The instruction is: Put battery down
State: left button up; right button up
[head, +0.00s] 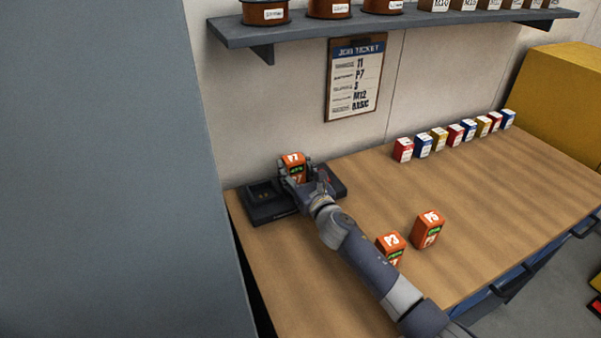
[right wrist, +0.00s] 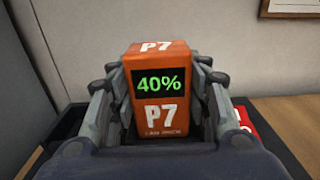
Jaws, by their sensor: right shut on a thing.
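An orange battery (head: 293,166) marked P7 is between the fingers of my right gripper (head: 297,179). In the right wrist view the battery (right wrist: 160,95) stands upright, its display reading 40%, with the gripper fingers (right wrist: 158,100) closed on both sides. The battery is at the dark charger (head: 270,213) at the back left of the bench. I cannot tell whether its base touches the charger. Two other orange batteries stand on the bench, one marked P3 (head: 391,246) and one farther right (head: 430,229). My left gripper is not in view.
The wooden bench (head: 470,185) is clear across its middle. A row of small coloured boxes (head: 440,138) stands along the back. A clipboard job ticket (head: 356,78) listing P7 hangs on the wall below a shelf (head: 400,27) with spools. A grey panel (head: 100,170) fills the left.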

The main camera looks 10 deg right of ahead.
jog(key=shift+w+d+f, duration=0.15)
jog(key=shift+d+f, duration=0.05)
jog(key=shift+f, duration=0.3)
jog(key=shift+w+d, duration=0.15)
jog(key=o, duration=1.3)
jog(key=shift+s+a+r, duration=0.1)
jog(key=shift+s+a, duration=0.1)
jog(key=shift+a, duration=0.1)
jog(key=shift+w+d, duration=0.1)
jog(key=shift+d, duration=0.05)
jog(key=shift+s+d, duration=0.1)
jog(key=shift+s, duration=0.35)
jog(key=s, duration=0.3)
jog(key=s+d, duration=0.1)
jog(key=s, duration=0.3)
jog(key=s+d, duration=0.1)
jog(key=s, duration=0.3)
jog(key=shift+b, duration=0.3)
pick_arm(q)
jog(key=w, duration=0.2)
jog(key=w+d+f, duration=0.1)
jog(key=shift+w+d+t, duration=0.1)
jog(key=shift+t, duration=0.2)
